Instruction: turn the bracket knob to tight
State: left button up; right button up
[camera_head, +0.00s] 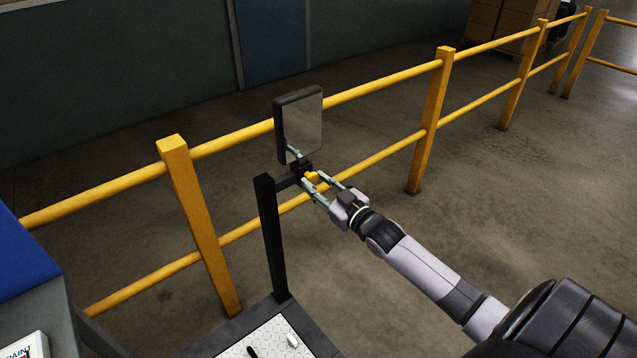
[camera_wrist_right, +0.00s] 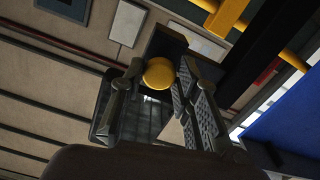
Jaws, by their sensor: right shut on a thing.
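The bracket knob (camera_head: 311,176) is a small yellow round knob on a black bracket (camera_head: 285,183) at the top of a black post (camera_head: 272,240). A dark-framed mirror-like panel (camera_head: 302,125) stands above the bracket. My right gripper (camera_head: 314,179) reaches in from the right, its fingers on either side of the knob and shut on it. In the right wrist view the knob (camera_wrist_right: 158,74) shows as a yellow disc between the fingertips (camera_wrist_right: 160,76). No mark on the knob shows how tight it is. My left gripper is not in view.
Yellow guard rails (camera_head: 200,225) run behind the post. A base plate with a light tray (camera_head: 268,340) and small items lies at the post's foot. A grey and blue unit (camera_head: 25,285) stands at the left. Open floor (camera_head: 520,200) lies to the right.

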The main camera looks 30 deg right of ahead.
jog(key=shift+f, duration=0.1)
dwell(0.3)
jog(key=o, duration=1.1)
jog(key=shift+s, duration=0.1)
jog(key=s, duration=0.8)
jog(key=s+d, duration=0.1)
jog(key=s, duration=0.3)
jog(key=shift+w, duration=0.1)
